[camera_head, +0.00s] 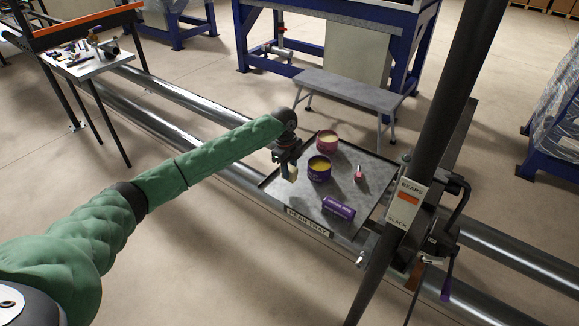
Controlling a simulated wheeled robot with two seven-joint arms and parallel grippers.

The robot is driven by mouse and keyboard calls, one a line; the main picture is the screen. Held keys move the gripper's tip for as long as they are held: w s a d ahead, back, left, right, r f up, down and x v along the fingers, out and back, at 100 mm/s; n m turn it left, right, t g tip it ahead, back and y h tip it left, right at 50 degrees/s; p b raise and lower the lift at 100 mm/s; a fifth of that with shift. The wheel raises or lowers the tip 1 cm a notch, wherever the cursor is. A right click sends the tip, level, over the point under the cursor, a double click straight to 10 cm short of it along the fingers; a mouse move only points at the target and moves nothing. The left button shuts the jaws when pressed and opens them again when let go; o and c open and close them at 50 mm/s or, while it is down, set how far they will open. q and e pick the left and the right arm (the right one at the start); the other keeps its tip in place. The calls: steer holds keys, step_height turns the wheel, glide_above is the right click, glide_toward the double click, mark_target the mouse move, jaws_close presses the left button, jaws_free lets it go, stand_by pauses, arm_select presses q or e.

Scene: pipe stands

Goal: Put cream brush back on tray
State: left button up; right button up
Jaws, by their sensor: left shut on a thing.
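My left gripper (289,166) is above the left part of the grey tray (345,163), which carries a label on its front edge. The gripper is shut on a small cream-coloured thing, the cream brush (293,174), of which only a little shows below the fingers. I cannot tell whether the brush touches the tray. My right gripper is not in view.
On the tray are a purple tin (319,174), a pink tin (327,146), a purple cylinder (338,208) and a small pink item (359,174). A dark post (432,120) with a sign (407,201) stands right of the tray. A grey bench (350,91) is behind.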

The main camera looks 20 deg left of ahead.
arm_select(q)
steer(key=shift+f, duration=0.2)
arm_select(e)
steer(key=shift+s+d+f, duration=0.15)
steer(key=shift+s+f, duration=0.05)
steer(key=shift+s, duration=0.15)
arm_select(q)
steer(key=shift+f, duration=0.6)
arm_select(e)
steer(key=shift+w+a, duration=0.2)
arm_select(q)
steer(key=shift+f, duration=0.35)
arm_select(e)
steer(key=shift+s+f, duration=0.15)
arm_select(q)
steer(key=shift+f+b, duration=0.3)
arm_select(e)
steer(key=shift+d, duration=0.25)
arm_select(q)
steer(key=shift+f, duration=0.3)
steer(key=o, duration=1.1)
steer(key=shift+c, duration=0.2)
steer(key=shift+o, duration=0.5)
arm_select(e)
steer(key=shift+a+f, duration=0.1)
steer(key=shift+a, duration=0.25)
